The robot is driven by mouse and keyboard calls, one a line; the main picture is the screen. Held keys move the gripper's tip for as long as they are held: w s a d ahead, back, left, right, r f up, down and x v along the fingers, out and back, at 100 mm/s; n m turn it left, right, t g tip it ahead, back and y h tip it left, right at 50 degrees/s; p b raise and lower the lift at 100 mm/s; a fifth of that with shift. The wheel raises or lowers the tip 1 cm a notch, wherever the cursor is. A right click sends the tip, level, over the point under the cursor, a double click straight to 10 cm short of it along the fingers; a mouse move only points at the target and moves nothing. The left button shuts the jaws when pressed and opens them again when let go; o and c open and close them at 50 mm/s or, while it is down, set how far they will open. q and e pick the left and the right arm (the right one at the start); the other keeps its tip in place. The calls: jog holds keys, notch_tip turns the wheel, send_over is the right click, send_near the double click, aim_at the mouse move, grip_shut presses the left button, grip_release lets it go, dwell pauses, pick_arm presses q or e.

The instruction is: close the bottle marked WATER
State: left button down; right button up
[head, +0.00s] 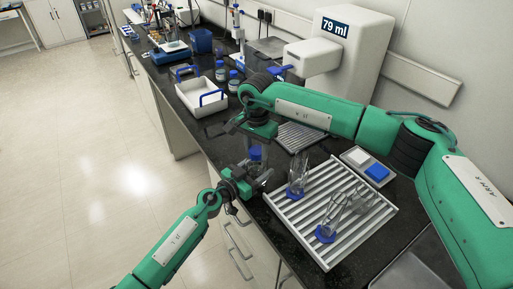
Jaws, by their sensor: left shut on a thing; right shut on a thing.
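A bottle (257,167) stands or is held between my two grippers near the bench's front edge. Its label cannot be read from here, so I cannot confirm the WATER mark. A blue cap (255,153) shows at its top, just under my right gripper (256,143), which points down and seems shut on the cap. Whether the cap is seated on the neck is hidden. My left gripper (250,174) comes in from the front left and is shut on the bottle's body, covering much of it.
A ribbed rack (308,224) with clear glassware on blue bases lies right of the bottle. A white tray (205,101) and blue-capped bottles (220,71) stand behind. A white machine reading 79 ml (345,55) is at the back. A small blue-and-white block holder (369,165) is at right.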

jog(key=m, duration=2.5)
jog(key=shift+f, duration=0.1)
jog(key=o, duration=1.2)
notch_tip(320, 180, up, 12)
